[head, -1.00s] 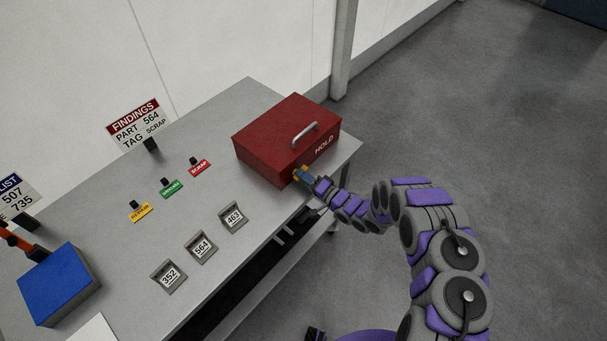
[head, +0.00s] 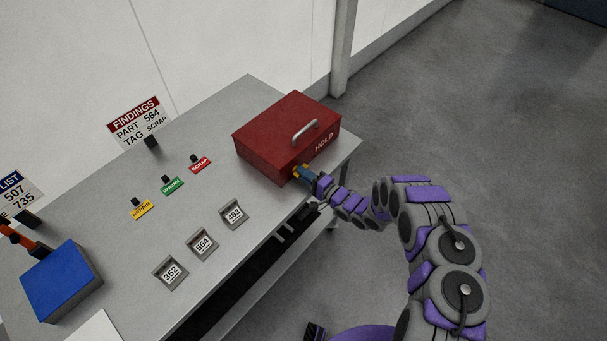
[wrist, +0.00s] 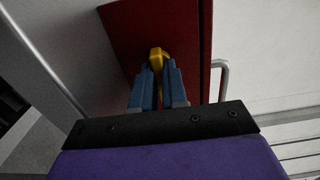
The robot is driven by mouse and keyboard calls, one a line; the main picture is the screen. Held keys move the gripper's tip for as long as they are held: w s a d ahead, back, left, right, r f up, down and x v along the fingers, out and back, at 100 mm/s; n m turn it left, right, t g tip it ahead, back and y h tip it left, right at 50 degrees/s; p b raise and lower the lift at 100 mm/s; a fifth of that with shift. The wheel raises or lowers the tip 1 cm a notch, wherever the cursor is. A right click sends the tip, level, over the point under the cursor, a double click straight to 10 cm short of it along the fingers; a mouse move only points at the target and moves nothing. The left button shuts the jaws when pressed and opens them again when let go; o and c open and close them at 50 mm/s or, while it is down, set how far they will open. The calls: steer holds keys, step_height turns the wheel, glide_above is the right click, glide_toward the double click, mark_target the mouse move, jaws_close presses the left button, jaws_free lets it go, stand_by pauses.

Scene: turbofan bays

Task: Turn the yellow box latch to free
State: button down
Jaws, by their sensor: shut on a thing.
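The red box (head: 270,143) marked HOLD stands at the far right end of the grey workbench, with its lid down and a pale handle (head: 305,133) on it. The yellow latch (wrist: 157,56) is on the box's front face, between the blue fingertips of my gripper (wrist: 156,72) in the wrist view. My gripper (head: 303,174) is shut on the latch at the lower front of the box in the head view. The fingers cover much of the latch, so its exact angle is hard to tell.
Yellow, green and red tags (head: 172,186) lie on the workbench (head: 120,240). Trays numbered 352, 564 and 463 (head: 234,214) sit along the front edge. A blue box (head: 62,280) is at the left. A FINDINGS sign (head: 140,122) stands at the back. Open floor lies right.

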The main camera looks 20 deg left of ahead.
steer(key=shift+w+d+f, duration=0.15)
steer(key=shift+d, duration=0.05)
steer(key=c, duration=1.2)
jaws_free()
steer(key=shift+w+f, duration=0.1)
steer(key=shift+w, duration=0.05)
steer(key=shift+c, duration=0.2)
steer(key=shift+o, duration=0.4)
steer(key=shift+a, duration=0.1)
steer(key=v, duration=1.7)
steer(key=shift+s+d+b, duration=0.25)
steer(key=shift+b, duration=0.1)
